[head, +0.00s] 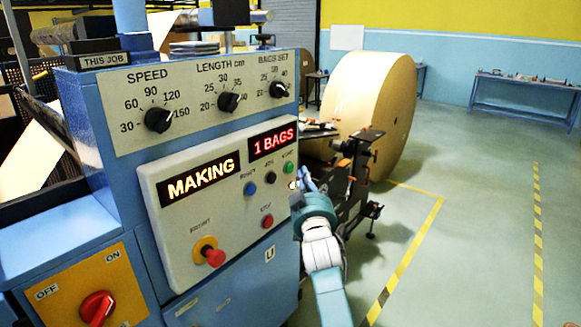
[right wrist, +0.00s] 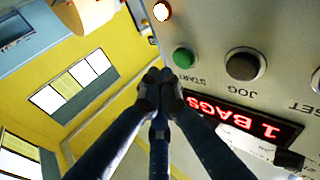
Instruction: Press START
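The green START button (head: 288,167) is at the upper right of the white control panel (head: 180,262). In the right wrist view the START button (right wrist: 183,57) is just beyond and right of my fingertips. My right gripper (head: 303,182) is at the panel's right edge, a little below START. In the right wrist view its fingers (right wrist: 160,78) meet, shut and empty. I see a gap in the picture between fingertips and button; contact cannot be told. The displays read MAKING (head: 200,179) and 1 BAGS (head: 273,142). My left gripper is not in view.
The black JOG button (head: 270,178), a blue button (head: 250,189) and a red button (head: 267,221) sit near START. A red mushroom button (head: 214,257) is lower left. A big kraft roll (head: 372,105) stands behind. The floor at right is clear.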

